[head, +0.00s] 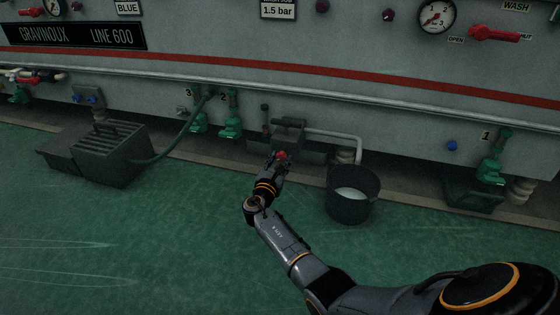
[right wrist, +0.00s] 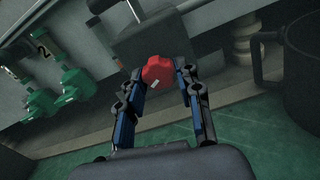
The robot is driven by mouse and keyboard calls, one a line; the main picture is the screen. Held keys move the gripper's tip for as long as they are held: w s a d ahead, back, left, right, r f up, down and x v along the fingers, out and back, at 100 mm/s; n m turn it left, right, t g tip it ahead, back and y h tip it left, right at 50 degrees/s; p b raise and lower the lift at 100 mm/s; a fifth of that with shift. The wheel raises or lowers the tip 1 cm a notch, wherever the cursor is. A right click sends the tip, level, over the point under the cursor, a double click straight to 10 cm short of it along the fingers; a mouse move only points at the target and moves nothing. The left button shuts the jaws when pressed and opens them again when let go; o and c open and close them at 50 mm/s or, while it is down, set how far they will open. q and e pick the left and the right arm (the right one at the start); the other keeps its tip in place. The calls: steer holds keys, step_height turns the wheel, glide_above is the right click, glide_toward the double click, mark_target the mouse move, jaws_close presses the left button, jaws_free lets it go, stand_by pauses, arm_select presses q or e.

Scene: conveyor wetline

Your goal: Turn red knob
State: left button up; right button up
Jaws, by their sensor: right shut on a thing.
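The red knob (right wrist: 159,71) sits between the fingertips of my right gripper (right wrist: 160,84) in the right wrist view. The fingers are closed on its two sides. A white mark shows on the knob's face. In the head view the knob (head: 282,155) is a small red spot at the tip of my right gripper (head: 279,162), in front of a dark grey box low on the machine. The knob's stem and mounting are hidden behind it. My left gripper is not in view.
A dark bucket (head: 352,194) with pale liquid stands right of my right gripper. Green valves (head: 231,118) are to the left, with a hose running to a slatted grey box (head: 103,153). A grey pipe (head: 335,136) passes just behind. The green floor in front is clear.

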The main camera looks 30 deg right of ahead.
steer(key=shift+c, duration=1.1)
steer(key=shift+m, duration=0.3)
steer(key=m, duration=0.8)
steer(key=shift+w+r, duration=0.1)
steer(key=m, duration=0.3)
steer(key=shift+m, duration=0.4)
steer(key=m, duration=0.6)
steer(key=shift+r, duration=0.1)
steer(key=m, duration=0.5)
steer(key=shift+d+m, duration=0.1)
steer(key=shift+m, duration=0.2)
